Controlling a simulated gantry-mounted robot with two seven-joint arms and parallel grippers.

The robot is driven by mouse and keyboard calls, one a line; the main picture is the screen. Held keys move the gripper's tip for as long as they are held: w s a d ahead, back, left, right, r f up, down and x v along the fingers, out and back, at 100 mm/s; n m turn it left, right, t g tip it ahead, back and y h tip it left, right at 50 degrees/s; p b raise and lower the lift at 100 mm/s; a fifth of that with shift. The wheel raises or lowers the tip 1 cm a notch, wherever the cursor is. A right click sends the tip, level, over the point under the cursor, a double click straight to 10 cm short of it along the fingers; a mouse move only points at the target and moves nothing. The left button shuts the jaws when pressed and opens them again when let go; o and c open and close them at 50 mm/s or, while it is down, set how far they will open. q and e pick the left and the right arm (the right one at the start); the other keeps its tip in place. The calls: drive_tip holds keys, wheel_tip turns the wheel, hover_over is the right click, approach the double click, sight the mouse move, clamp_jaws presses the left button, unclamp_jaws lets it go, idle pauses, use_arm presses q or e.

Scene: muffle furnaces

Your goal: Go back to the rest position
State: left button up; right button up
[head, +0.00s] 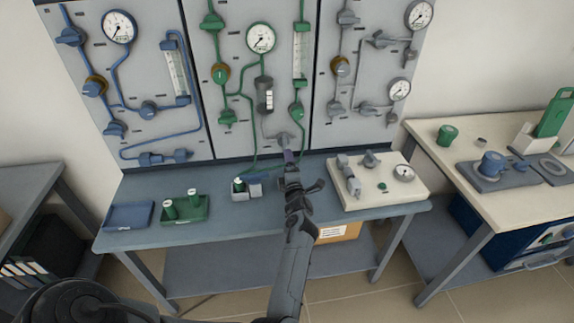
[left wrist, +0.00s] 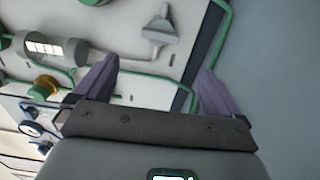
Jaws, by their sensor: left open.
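My left gripper (head: 289,157) is in front of the lower edge of the middle wall panel, above the back of the blue-grey bench. Its arm reaches up from the bottom of the head view. In the left wrist view the two purple fingers of the left gripper (left wrist: 158,68) are spread apart with nothing held between them. A grey valve (head: 284,139) on the panel is just beyond the fingertips; it also shows in the left wrist view (left wrist: 160,32). Green tubing passes close by the fingers. My right gripper is not in view.
A second bench (head: 440,150) stands right. Gauges and valves cover the wall panels.

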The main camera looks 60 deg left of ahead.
use_arm(q)
drive_tip(key=shift+a, duration=0.1)
idle(0.3)
drive_tip(key=s+d+m+t+h+p, duration=0.2)
drive_tip(key=s+d+m+h+p, duration=0.3)
drive_tip(key=d+m, duration=0.55)
drive_tip(key=s+d+m+t+h, duration=0.1)
drive_tip(key=s+d+m+h, duration=0.1)
drive_tip(key=d+m+h, duration=0.7)
drive_tip(key=s+d+f+m+g+h+p, duration=0.25)
drive_tip(key=s+d+m+g, duration=0.45)
drive_tip(key=s+d+m, duration=1.1)
drive_tip(key=s+d+r+n+p, duration=0.1)
drive_tip(key=s+r+n+p, duration=0.1)
drive_tip(key=r+p, duration=1.6)
drive_tip(key=s+r+n+p, duration=0.2)
drive_tip(key=r+p, duration=1.7)
drive_tip(key=shift+s+d+r+p, duration=0.15)
drive_tip(key=shift+d+r+p, duration=0.15)
drive_tip(key=shift+d+r, duration=0.05)
